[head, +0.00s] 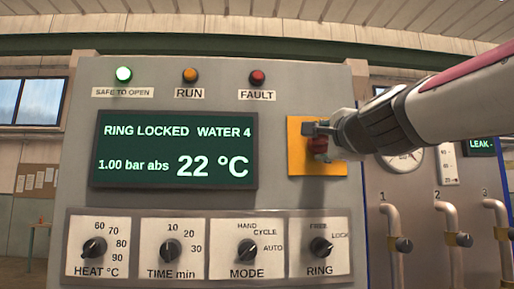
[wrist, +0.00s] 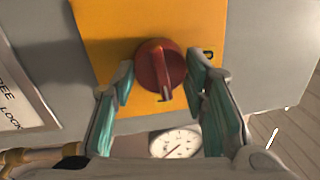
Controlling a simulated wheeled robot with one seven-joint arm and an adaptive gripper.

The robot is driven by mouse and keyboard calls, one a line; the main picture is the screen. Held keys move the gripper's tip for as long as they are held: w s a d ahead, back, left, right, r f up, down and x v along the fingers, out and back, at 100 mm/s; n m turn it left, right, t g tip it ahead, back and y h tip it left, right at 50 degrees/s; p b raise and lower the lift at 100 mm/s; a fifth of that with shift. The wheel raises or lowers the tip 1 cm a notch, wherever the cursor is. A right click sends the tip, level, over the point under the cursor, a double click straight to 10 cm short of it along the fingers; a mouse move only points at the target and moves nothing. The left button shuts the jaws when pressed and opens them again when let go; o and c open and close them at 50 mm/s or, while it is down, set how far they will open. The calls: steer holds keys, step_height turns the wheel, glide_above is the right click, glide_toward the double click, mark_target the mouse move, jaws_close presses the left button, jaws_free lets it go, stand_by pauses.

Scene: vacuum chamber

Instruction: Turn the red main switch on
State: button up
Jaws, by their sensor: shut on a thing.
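The red main switch (head: 317,148) sits on a yellow plate (head: 299,165) at the right of the grey panel. In the wrist view the round red switch (wrist: 158,66) shows between my fingers, with its narrow pointer toward the bottom of the picture. A dark mark, partly hidden by a finger, is on the yellow plate (wrist: 110,28) to the right of the switch. My gripper (head: 322,132) comes in from the right and is shut on the switch; its teal-padded fingers (wrist: 160,78) lie on either side. In the head view the gripper partly covers the switch.
A lit display (head: 174,150) reads "RING LOCKED WATER 4". The HEAT (head: 94,248), TIME (head: 170,249), MODE (head: 244,249) and RING (head: 320,247) knobs lie below. Pipes with valves (head: 404,244) stand at right.

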steer(key=shift+m, duration=0.6)
steer(key=shift+f, duration=0.1)
steer(key=o, duration=1.1)
steer(key=shift+o, duration=0.2)
steer(key=s+f, duration=0.1)
steer(key=s, duration=1.1)
